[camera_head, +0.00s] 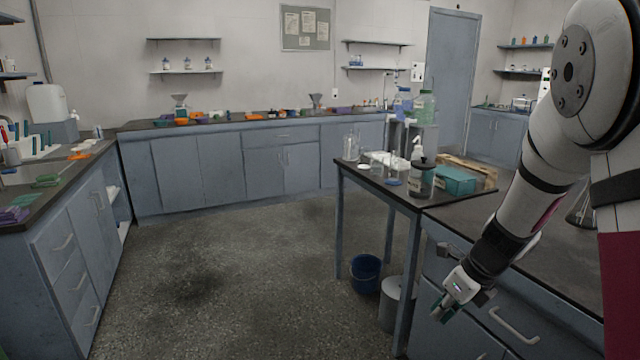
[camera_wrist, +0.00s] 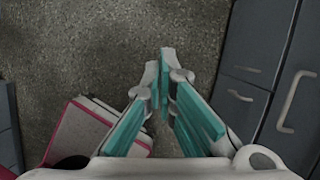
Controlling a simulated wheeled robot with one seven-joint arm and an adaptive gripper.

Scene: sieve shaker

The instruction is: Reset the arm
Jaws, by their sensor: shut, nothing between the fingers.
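My arm comes down from the right side of the head view, and my gripper (camera_head: 446,304) hangs low in front of the grey-blue drawer cabinet (camera_head: 480,335). In the wrist view my gripper (camera_wrist: 164,62) points down over the speckled floor. Its two teal-padded fingers meet at the tips with nothing between them. No sieve shaker can be made out in either view.
A side table (camera_head: 375,178) with bottles and boxes stands left of my arm. A blue bucket (camera_head: 366,274) and a grey bin (camera_head: 392,312) are on the floor below it. Drawer handles (camera_wrist: 292,102) are close right in the wrist view. The middle floor (camera_head: 230,270) is clear.

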